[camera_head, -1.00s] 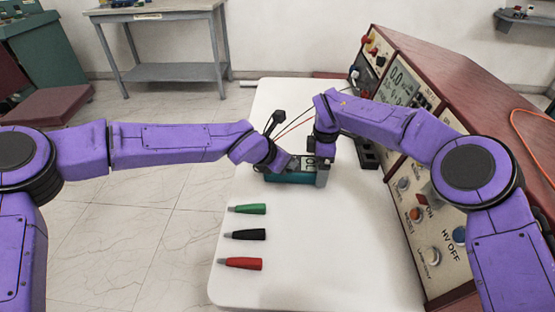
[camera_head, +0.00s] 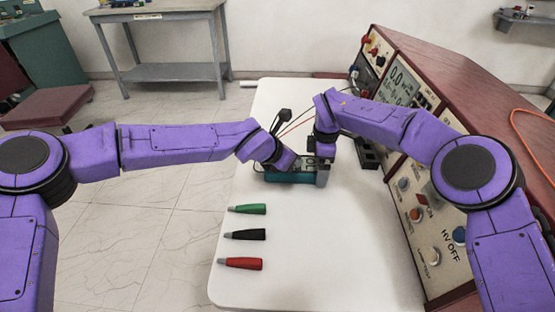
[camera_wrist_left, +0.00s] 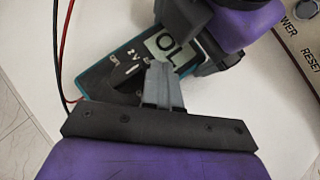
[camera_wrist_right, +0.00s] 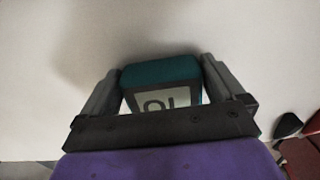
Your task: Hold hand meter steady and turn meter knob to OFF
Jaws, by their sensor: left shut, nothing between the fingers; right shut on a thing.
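The hand meter (camera_head: 288,177), teal with a dark face, lies on the white table in the head view. My right gripper (camera_wrist_right: 161,66) is shut across its display end, with a finger on each side of the teal case (camera_wrist_right: 160,70) in the right wrist view. My left gripper (camera_wrist_left: 160,68) is shut and empty over the meter's face (camera_wrist_left: 103,77). The display (camera_wrist_left: 168,45) reads "OL". The knob (camera_wrist_left: 128,86) is partly hidden behind the left fingers, and I cannot tell its exact setting or whether the fingers touch it.
Green (camera_head: 248,209), black (camera_head: 246,234) and red (camera_head: 242,263) probe plugs lie on the white table (camera_head: 330,260) nearer me. A red cabinet with a control panel (camera_head: 425,215) stands along the right. Red and black leads (camera_wrist_left: 62,40) run from the meter.

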